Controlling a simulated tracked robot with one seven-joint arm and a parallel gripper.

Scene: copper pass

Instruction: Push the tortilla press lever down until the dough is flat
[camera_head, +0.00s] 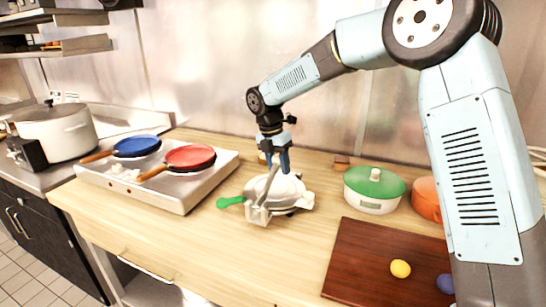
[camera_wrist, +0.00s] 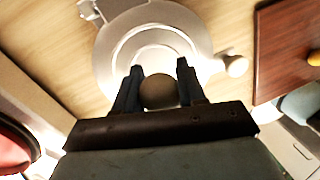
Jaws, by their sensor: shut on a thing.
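My gripper (camera_head: 277,170) points down just over the press. In the wrist view my gripper (camera_wrist: 159,85) is shut on a round tan dough ball (camera_wrist: 159,92), one dark finger on each side. The ball cannot be made out in the head view. I cannot tell whether it touches the plate.
A white hob (camera_head: 187,196) with a blue pan (camera_head: 137,146) and a red pan (camera_head: 190,156) is at left. A green-lidded pot (camera_head: 374,186) and an orange pot (camera_head: 426,198) stand at right. A dark board (camera_head: 350,262) holds a yellow item (camera_head: 400,268). The front counter is clear.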

